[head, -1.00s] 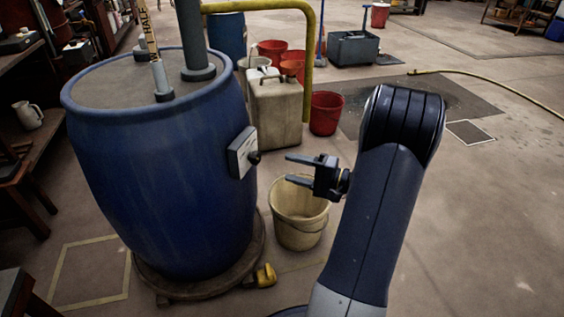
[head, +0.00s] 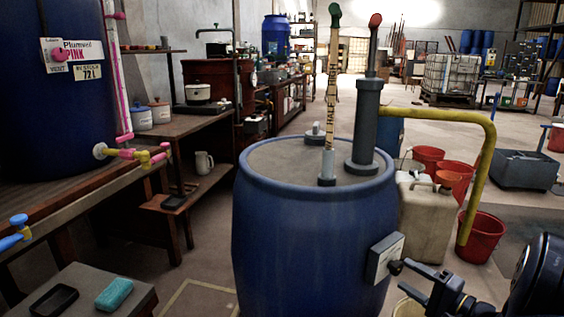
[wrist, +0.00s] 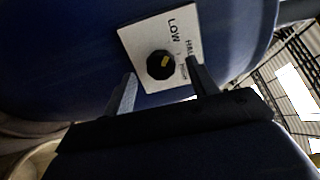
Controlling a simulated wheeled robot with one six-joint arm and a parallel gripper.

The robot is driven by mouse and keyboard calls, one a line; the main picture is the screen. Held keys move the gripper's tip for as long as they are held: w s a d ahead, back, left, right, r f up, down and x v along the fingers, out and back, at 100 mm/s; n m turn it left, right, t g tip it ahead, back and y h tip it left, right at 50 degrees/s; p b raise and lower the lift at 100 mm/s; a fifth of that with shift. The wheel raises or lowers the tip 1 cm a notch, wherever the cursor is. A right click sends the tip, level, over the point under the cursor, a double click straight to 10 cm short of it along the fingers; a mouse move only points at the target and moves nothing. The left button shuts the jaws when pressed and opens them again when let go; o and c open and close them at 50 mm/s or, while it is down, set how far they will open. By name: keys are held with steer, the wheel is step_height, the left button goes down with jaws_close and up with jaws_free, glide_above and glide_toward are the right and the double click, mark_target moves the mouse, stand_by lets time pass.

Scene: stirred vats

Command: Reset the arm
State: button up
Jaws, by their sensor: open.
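My gripper (head: 424,279) is open and empty at the lower right of the head view, just right of the blue vat (head: 310,235). A white control plate (head: 385,258) with a black knob (head: 396,268) is fixed to the vat's right side. In the wrist view the knob (wrist: 160,65) shows beyond and between my two open fingers (wrist: 163,92), apart from them. The plate reads LOW, with other words partly readable. The knob has a yellow mark. A grey column and a marked gauge stick (head: 329,110) stand on the vat's lid.
A yellow pipe (head: 486,150) arches down right of the vat near a beige jerrycan (head: 420,220) and red buckets (head: 482,236). A second vat (head: 45,110) stands on a bench at left. A low table with a turquoise block (head: 114,294) is front left.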

mark_target(399, 271)
steer(key=x, duration=0.3)
steer(key=shift+w+b, duration=0.1)
steer(key=shift+b, duration=0.25)
